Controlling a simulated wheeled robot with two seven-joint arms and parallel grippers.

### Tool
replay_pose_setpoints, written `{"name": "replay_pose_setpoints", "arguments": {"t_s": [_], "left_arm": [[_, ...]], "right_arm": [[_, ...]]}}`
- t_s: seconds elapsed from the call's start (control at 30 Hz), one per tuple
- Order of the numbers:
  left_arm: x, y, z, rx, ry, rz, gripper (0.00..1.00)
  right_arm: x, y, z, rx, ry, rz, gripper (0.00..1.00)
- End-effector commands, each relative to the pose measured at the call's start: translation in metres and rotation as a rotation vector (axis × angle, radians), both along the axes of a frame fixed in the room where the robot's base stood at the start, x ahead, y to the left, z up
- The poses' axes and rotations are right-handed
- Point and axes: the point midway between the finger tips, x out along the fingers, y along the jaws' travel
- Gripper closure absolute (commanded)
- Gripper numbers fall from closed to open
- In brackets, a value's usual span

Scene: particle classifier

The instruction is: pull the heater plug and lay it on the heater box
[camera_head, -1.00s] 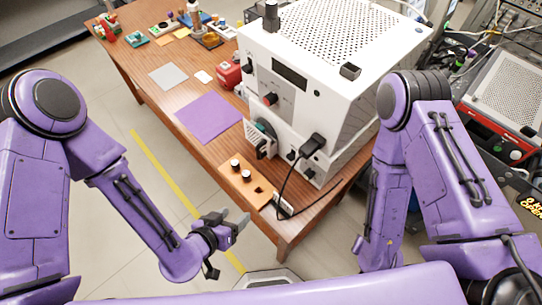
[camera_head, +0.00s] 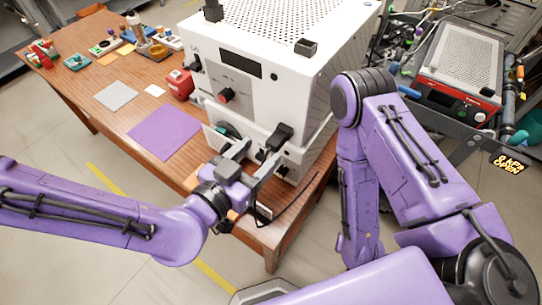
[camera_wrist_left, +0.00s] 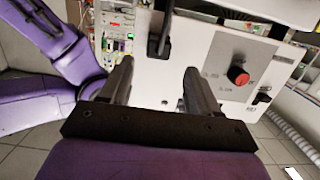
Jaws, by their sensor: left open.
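A black plug (camera_head: 281,138) sits on the lower front of the white box (camera_head: 232,98) on the wooden table. Its cord is largely hidden by my left gripper; part of a dark cord shows at the table edge. My left gripper (camera_head: 256,158) is open, its two grey fingers pointing at the lower front of the box, just below and left of the plug. In the left wrist view a black plug with a cord (camera_wrist_left: 160,42) shows beyond and between the open fingers. They appear apart from it. I cannot tell which part is the heater box. My right gripper is out of view.
A purple mat (camera_head: 165,131), a grey mat (camera_head: 116,95) and a red block (camera_head: 180,84) lie left of the box. Small parts stand at the far left. A red and grey instrument (camera_head: 460,75) is at the right. My right arm stands close to the box's right side.

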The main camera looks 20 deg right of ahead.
Motion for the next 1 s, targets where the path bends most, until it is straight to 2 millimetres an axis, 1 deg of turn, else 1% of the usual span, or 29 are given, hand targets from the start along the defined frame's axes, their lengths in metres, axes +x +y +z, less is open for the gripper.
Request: {"name": "replay_pose_setpoints", "arguments": {"t_s": [0.03, 0.07, 0.1, 0.2, 0.3, 0.4, 0.67, 0.77, 0.8, 0.83, 0.87, 0.9, 0.93, 0.97, 1.0], "left_arm": [[0.000, -0.002, -0.011, -0.005, -0.003, -0.004, 0.38], [-0.001, -0.003, -0.010, -0.005, -0.001, -0.007, 0.38], [0.006, -0.012, 0.000, -0.002, 0.005, -0.006, 0.38], [0.017, -0.027, -0.002, -0.002, 0.006, -0.006, 0.38], [0.025, -0.037, -0.005, -0.002, 0.006, -0.006, 0.38], [0.029, -0.042, -0.006, -0.002, 0.005, -0.006, 0.38], [0.031, -0.043, -0.008, -0.002, 0.003, -0.005, 0.38], [0.031, -0.043, -0.008, -0.002, 0.003, -0.005, 0.68], [0.031, -0.043, -0.008, -0.002, 0.003, -0.005, 0.81], [0.031, -0.043, -0.008, -0.002, 0.003, -0.005, 0.90], [0.031, -0.043, -0.008, -0.002, 0.003, -0.005, 0.95], [0.031, -0.043, -0.008, -0.002, 0.003, -0.005, 0.95], [0.031, -0.043, -0.008, -0.002, 0.003, -0.005, 0.74], [0.031, -0.043, -0.008, -0.002, 0.003, -0.005, 0.84], [0.031, -0.043, -0.008, -0.002, 0.003, -0.005, 0.96]], "right_arm": [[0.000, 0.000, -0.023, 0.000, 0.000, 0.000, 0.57], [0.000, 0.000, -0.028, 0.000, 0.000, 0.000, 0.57], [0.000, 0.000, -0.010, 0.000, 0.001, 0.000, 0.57], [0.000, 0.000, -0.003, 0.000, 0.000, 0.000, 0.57], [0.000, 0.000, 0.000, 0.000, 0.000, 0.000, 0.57], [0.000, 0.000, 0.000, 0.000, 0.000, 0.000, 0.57], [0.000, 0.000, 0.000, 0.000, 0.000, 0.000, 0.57], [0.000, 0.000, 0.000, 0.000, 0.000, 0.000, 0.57], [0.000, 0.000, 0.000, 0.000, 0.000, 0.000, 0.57], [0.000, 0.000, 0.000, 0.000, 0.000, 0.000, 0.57], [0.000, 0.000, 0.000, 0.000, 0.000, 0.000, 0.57], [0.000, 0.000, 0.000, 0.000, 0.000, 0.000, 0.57], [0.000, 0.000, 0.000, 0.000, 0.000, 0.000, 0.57], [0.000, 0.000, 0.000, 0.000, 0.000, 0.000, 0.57], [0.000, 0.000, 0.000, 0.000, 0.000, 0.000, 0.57]]}}
